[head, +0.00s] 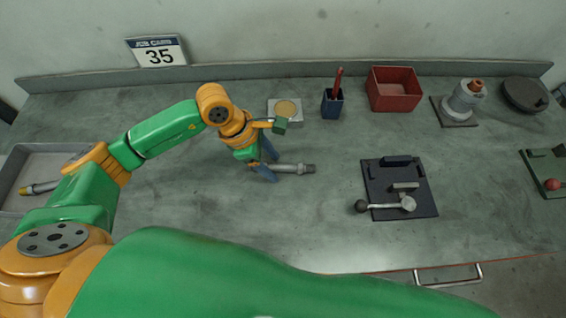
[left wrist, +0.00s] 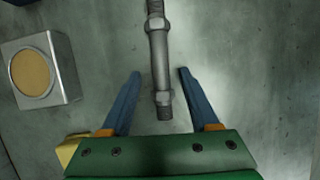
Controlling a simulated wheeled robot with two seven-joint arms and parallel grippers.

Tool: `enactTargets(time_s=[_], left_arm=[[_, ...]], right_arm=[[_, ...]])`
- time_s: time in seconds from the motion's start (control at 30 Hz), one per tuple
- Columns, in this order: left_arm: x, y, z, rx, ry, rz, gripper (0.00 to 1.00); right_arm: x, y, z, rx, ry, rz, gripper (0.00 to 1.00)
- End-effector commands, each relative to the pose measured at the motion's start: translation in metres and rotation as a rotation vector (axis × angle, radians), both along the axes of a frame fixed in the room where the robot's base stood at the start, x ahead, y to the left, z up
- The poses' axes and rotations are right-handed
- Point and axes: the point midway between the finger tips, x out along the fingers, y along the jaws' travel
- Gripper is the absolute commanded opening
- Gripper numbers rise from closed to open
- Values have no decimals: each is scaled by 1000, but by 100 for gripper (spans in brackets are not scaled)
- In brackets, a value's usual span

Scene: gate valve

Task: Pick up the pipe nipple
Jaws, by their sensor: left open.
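The pipe nipple (head: 296,169) is a grey metal pipe lying on the bench left of centre, its threaded end pointing right. In the left wrist view the pipe nipple (left wrist: 159,62) runs lengthwise, with hex collars and threaded ends. Its near end lies between the fingers of my left gripper (head: 269,168). The blue fingers of the left gripper (left wrist: 159,74) are open, one on each side, with a visible gap to the pipe. In the head view the gripper hides the pipe's left end. My right gripper is not in view.
A square block with a tan disc (head: 285,108) stands behind the gripper. Farther right are a blue cup (head: 332,105), a red bin (head: 394,90) and a dark fixture plate (head: 421,207). A grey tray (head: 50,153) at left holds another rod-like part (head: 38,188).

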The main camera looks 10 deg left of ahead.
Motion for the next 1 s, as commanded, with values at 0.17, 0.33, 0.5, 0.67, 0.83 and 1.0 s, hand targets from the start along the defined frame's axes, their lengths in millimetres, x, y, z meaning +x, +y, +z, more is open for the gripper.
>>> enactTargets(time_s=[0.17,0.33,0.5,0.67,0.83,1.0], left_arm=[[0,0,0,0,0,0,18],[0,0,0,-1,0,0,0],[0,0,1,-2,-1,0,0],[1,-1,8,-3,-4,-1,0],[-2,3,35,0,-8,0,0],[-33,27,79,2,-11,1,0]], right_arm=[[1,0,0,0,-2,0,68],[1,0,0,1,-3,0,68],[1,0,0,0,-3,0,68],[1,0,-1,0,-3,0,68],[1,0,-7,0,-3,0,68],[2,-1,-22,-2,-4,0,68]])
